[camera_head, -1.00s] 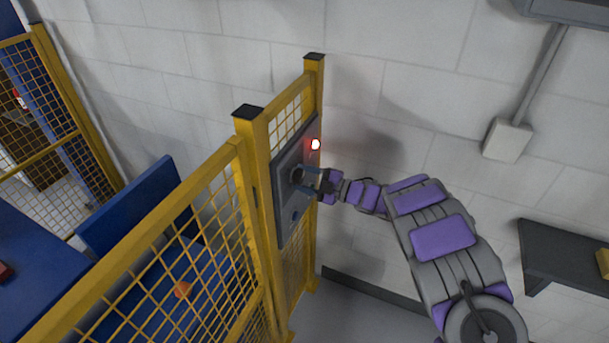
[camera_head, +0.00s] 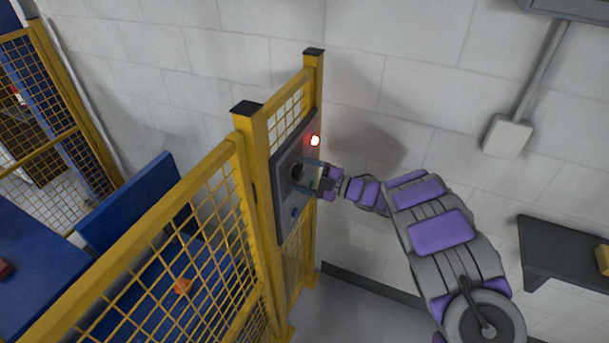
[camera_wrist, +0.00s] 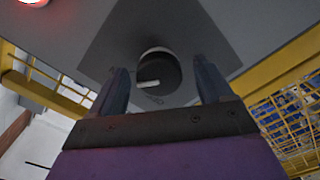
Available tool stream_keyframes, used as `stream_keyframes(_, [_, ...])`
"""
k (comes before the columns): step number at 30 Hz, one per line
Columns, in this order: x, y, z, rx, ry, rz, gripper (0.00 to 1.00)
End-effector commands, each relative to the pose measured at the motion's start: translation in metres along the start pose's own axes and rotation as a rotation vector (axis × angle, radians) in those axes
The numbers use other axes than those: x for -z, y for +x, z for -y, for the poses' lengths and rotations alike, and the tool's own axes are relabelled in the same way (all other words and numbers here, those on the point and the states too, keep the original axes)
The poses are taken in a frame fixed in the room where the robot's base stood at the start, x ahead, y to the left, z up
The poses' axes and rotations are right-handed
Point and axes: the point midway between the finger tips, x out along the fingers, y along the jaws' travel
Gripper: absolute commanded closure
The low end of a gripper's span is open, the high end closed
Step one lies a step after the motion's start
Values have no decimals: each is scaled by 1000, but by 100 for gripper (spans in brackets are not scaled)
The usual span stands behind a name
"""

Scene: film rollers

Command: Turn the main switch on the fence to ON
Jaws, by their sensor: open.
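The main switch is a round dark knob (camera_wrist: 158,74) with a white pointer mark, set on a grey panel (camera_wrist: 95,50) in the wrist view. In the head view the knob (camera_head: 297,172) shows dark on the grey panel (camera_head: 292,215), which is fixed to the yellow fence. A red lamp (camera_head: 315,141) glows at the panel's upper right; it also shows at the top left of the wrist view (camera_wrist: 33,2). My gripper (camera_head: 313,175) is open in front of the panel. In the wrist view its fingers (camera_wrist: 163,88) stand apart on either side of the knob, with gaps visible.
The yellow mesh fence (camera_head: 245,150) runs from the lower left to the panel. Behind it is a blue table (camera_head: 40,255). A white brick wall (camera_head: 420,60) is behind my arm. A dark shelf (camera_head: 560,255) with a yellow object (camera_head: 603,260) juts out at the right.

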Motion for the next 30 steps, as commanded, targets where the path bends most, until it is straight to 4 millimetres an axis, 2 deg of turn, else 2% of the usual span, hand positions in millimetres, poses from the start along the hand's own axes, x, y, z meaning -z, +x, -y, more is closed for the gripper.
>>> stream_keyframes(4, [0, -4, -1, -1, -1, 0, 20])
stream_keyframes(8, [0, -18, -1, -2, -1, 1, 20])
stream_keyframes(24, [-2, -135, -1, -3, -1, 2, 20])
stream_keyframes(30, [-2, -163, 0, 0, 0, 2, 20])
